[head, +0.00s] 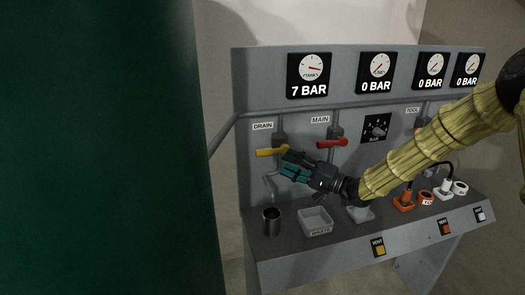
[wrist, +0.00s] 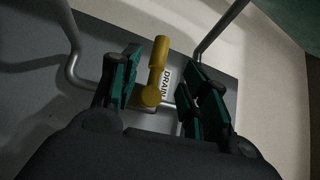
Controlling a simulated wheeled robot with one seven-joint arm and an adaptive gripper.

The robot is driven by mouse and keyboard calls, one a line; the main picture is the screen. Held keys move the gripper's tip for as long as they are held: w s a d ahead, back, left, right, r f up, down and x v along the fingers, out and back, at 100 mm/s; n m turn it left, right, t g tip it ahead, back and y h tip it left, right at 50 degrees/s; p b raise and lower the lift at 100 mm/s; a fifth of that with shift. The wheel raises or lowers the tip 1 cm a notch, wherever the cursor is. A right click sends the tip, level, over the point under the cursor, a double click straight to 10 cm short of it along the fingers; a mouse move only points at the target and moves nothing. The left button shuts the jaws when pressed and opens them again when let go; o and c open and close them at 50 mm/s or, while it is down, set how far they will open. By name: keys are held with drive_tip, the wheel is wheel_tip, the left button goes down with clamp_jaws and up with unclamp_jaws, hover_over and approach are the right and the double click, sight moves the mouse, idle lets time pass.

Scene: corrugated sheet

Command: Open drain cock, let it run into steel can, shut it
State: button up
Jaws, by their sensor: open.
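The drain cock's yellow handle (head: 270,152) lies level under the DRAIN label, pointing left. In the wrist view the yellow handle (wrist: 157,63) and its round hub stand between my two teal fingers. My gripper (head: 286,163) is open, just right of and slightly below the handle in the head view; it also shows in the wrist view (wrist: 163,72). I cannot tell whether a finger touches the handle. The steel can (head: 272,222) stands upright on the bench below the drain pipe (head: 270,186). Its inside looks dark, and no flow is visible.
A grey WASTE tray (head: 314,221) sits right of the can. A red MAIN handle (head: 332,143) is right of the drain handle. The gauge above (head: 310,68) reads 7 BAR. Orange and white items (head: 426,198) stand at the right.

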sight(268, 155)
drive_tip(key=p+x, duration=0.3)
drive_tip(key=x, duration=0.7)
drive_tip(key=shift+w+a+p, duration=0.15)
drive_tip(key=shift+a+p, duration=0.1)
drive_tip(key=shift+p, duration=0.05)
clamp_jaws()
